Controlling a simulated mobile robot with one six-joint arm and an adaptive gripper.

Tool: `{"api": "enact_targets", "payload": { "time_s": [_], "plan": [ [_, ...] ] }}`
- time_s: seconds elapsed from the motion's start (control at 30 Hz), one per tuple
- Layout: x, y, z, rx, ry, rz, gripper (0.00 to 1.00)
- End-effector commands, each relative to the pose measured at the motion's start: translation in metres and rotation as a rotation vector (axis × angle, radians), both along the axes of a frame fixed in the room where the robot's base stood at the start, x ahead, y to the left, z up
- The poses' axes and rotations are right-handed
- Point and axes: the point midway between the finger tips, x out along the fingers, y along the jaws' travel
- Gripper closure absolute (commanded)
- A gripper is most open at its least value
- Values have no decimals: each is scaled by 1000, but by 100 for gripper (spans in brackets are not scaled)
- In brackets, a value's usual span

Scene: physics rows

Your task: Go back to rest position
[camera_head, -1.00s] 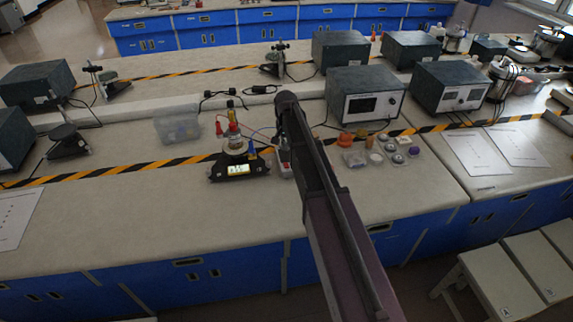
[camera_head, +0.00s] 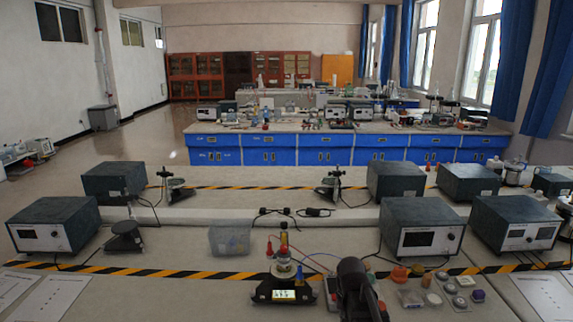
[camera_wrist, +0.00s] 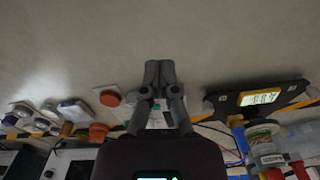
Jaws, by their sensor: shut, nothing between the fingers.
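My gripper (camera_wrist: 160,72) shows in the wrist view with its two fingers together and nothing between them. It hangs above the light bench top (camera_wrist: 120,35) and appears clear of the things there. In the head view, my dark arm (camera_head: 358,290) rises at the lower middle, and the fingers cannot be made out there. A black scale (camera_head: 284,291) with a lit yellow display stands just left of the arm. The scale also shows at the right of the wrist view (camera_wrist: 222,104). A clear container with colored parts (camera_head: 283,268) stands on the scale.
Small orange, grey and purple items (camera_head: 450,288) lie right of my arm. A clear plastic box (camera_head: 229,240) stands to the left. Grey instrument boxes (camera_head: 421,227) stand behind on the bench. Paper sheets (camera_head: 58,298) lie at the left front, with bare bench (camera_head: 175,295) beside them.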

Motion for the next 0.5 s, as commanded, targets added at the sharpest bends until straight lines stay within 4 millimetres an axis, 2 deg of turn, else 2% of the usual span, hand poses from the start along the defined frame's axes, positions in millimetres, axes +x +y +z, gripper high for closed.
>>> {"api": "enact_targets", "payload": {
  "time_s": [0.03,0.2,0.33,0.5],
  "plan": [
    [-30,0,0,0,0,35,100],
    [-75,1,0,0,0,131,100],
    [-90,1,0,0,0,169,100],
    [-92,1,0,0,0,181,100]
  ]
}}
